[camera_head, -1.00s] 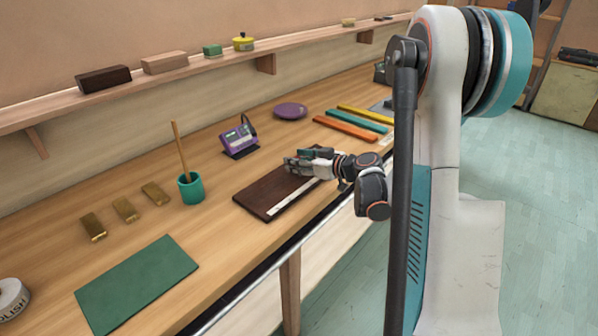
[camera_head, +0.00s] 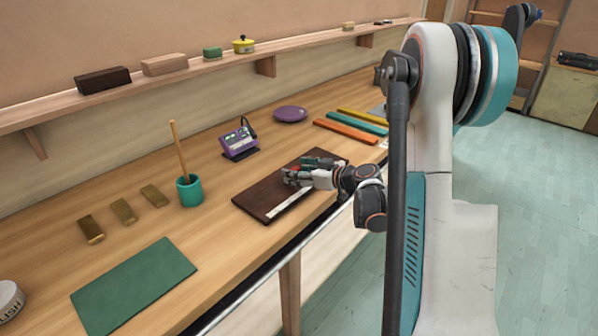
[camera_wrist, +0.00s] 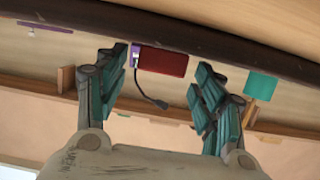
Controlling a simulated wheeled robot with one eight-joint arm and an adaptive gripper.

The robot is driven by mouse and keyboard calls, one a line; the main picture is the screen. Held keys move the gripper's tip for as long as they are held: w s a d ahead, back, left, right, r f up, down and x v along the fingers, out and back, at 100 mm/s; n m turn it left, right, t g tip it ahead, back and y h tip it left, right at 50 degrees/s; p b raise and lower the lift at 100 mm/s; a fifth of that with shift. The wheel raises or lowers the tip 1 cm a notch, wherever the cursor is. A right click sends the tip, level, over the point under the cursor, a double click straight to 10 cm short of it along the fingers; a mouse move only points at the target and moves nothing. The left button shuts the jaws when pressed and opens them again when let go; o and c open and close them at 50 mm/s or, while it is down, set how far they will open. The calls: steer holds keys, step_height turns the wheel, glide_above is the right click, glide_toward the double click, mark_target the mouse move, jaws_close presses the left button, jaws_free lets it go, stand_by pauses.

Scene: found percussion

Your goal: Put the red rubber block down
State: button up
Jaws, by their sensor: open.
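The red rubber block (camera_wrist: 160,61) shows in the wrist view between my two spread fingers, with a gap visible on each side. It seems to rest against the dark brown board (camera_wrist: 215,32), which crosses the top of that picture. In the head view only a small bit of red (camera_head: 297,168) shows between the fingers; the rest is hidden. My gripper (camera_head: 302,171) is open, low over the dark board (camera_head: 262,204), which lies on the workbench. A pale strip runs along the board's front edge.
A purple device (camera_head: 239,143) with a cable stands behind the board. A teal cup (camera_head: 190,190) with a stick is to the left, near several brass blocks (camera_head: 124,211) and a green mat (camera_head: 133,287). Orange (camera_head: 345,131), teal and yellow bars lie to the right.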

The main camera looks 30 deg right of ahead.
steer(key=p+v, duration=0.3)
steer(key=v, duration=0.7)
steer(key=shift+s+d+r+p, duration=0.15)
steer(key=shift+s+r+p, duration=0.15)
steer(key=shift+p, duration=0.1)
steer(key=shift+s+d+r, duration=0.1)
steer(key=shift+s+d, duration=0.05)
steer(key=shift+s, duration=0.45)
